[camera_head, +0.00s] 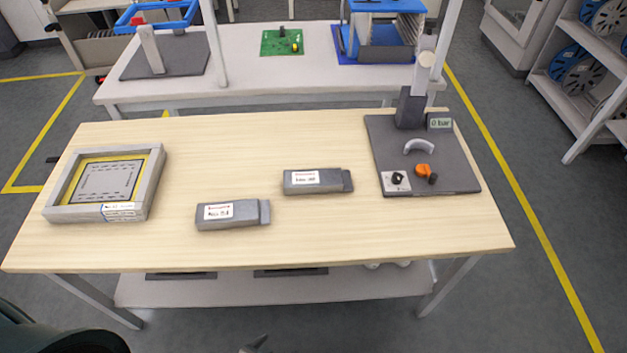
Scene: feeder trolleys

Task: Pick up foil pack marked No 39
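Two grey foil packs lie flat on the light wooden table. The nearer pack (262,212) is left of the table's middle, and the other pack (333,187) lies farther back and to the right. Each has a white label with a red strip and small print; I cannot read either number for sure. The packs are apart, with nothing touching them. A small grey tip, probably of my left gripper (256,344), shows at the bottom edge, well short of the table; its opening is hidden. My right gripper is out of view.
A grey frame with a yellow border (152,190) stands at the table's left. A dark plate with a post, a gauge reading 0 bar and an orange knob (455,184) stands at the right. A white table (262,75) stands behind. The table's front strip is clear.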

